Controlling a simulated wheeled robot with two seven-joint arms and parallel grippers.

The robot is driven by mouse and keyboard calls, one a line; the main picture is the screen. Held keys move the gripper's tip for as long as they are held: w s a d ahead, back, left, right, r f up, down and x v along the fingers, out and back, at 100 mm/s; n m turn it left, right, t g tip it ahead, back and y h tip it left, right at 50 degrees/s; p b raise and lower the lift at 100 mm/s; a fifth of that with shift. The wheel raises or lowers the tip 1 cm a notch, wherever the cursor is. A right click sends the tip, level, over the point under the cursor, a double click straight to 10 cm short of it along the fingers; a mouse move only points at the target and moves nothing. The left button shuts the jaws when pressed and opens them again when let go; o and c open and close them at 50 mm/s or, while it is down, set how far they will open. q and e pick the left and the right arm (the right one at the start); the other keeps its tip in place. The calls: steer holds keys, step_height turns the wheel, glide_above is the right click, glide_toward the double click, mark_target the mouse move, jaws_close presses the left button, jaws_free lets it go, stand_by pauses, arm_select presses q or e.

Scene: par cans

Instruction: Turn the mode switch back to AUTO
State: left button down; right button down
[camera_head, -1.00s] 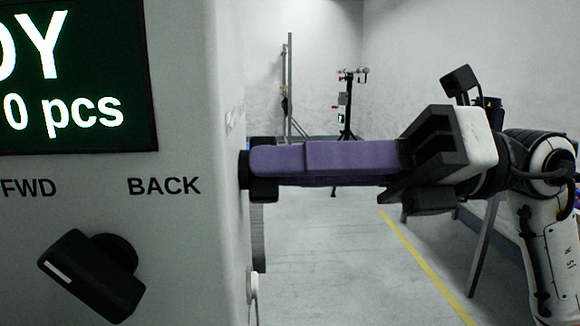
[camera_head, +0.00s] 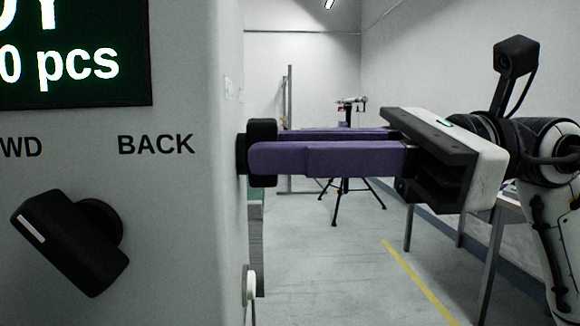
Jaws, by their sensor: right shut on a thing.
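A black rotary knob (camera_head: 262,128) sticks out of the right side wall of the pale cabinet (camera_head: 190,230), seen edge-on. I take it for the mode switch, but its AUTO label cannot be read from here. My right gripper (camera_head: 268,150) comes in level from the right, its two purple fingers shut on this knob. The near finger covers part of the knob, and the far finger is partly hidden behind the near one. My left gripper is not in view.
The cabinet front carries another black knob (camera_head: 72,240) with a white mark, under the FWD and BACK labels, and a dark display (camera_head: 75,60). A white round part (camera_head: 249,284) sits lower on the side wall. A tripod (camera_head: 346,190) stands behind; a table leg (camera_head: 490,265) stands at right.

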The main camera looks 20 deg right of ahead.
arm_select(q)
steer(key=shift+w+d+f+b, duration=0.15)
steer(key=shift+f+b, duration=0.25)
steer(key=shift+b, duration=0.55)
arm_select(e)
steer(key=n, duration=0.5)
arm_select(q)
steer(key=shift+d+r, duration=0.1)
arm_select(e)
steer(key=shift+n, duration=0.3)
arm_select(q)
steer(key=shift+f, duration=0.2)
arm_select(e)
steer(key=c, duration=1.7)
jaws_free()
arm_select(q)
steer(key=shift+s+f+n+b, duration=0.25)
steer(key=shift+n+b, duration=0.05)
steer(key=shift+b, duration=0.35)
arm_select(e)
steer(key=v, duration=1)
steer(key=shift+d, duration=0.2)
